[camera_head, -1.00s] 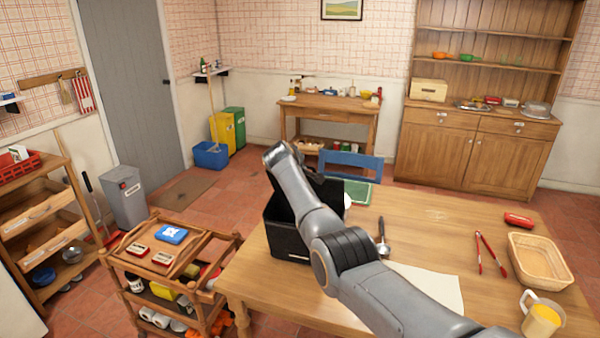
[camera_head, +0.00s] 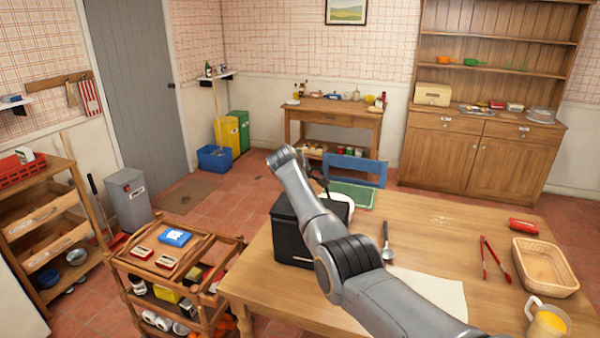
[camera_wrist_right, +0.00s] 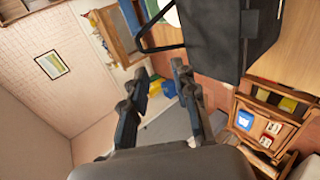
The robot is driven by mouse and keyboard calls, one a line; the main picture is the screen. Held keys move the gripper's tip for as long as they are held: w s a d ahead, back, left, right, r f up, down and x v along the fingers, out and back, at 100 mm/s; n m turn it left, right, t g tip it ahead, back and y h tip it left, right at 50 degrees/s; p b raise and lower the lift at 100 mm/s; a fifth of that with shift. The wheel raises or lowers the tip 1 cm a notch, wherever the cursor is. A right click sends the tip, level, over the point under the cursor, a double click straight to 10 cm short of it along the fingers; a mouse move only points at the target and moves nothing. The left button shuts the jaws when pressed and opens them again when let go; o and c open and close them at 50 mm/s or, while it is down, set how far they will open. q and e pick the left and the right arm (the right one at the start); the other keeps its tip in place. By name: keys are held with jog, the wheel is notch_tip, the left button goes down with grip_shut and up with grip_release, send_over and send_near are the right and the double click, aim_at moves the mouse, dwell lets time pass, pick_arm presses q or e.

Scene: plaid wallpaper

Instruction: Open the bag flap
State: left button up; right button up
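The black bag (camera_head: 290,238) stands on the near left part of the wooden table. My right arm crosses in front of it, so its right side and much of its top are hidden. In the right wrist view the bag (camera_wrist_right: 222,38) is at the top, with a thin black loop sticking out to its left. My right gripper (camera_wrist_right: 156,82) is open there, its two fingers apart with nothing between them, just clear of the bag. In the head view its fingers are mostly hidden behind the arm. My left gripper is not in view.
On the table (camera_head: 420,225) are a white plate (camera_head: 342,200), a spoon (camera_head: 387,245), red tongs (camera_head: 495,262), a basket (camera_head: 545,268), a jug (camera_head: 547,318) and a pale cloth (camera_head: 430,290). A wooden trolley (camera_head: 180,255) stands left of the table. A blue chair (camera_head: 357,168) is behind it.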

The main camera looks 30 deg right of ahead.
jog(key=v, duration=1.2)
jog(key=shift+d+f, duration=0.1)
jog(key=shift+d, duration=0.05)
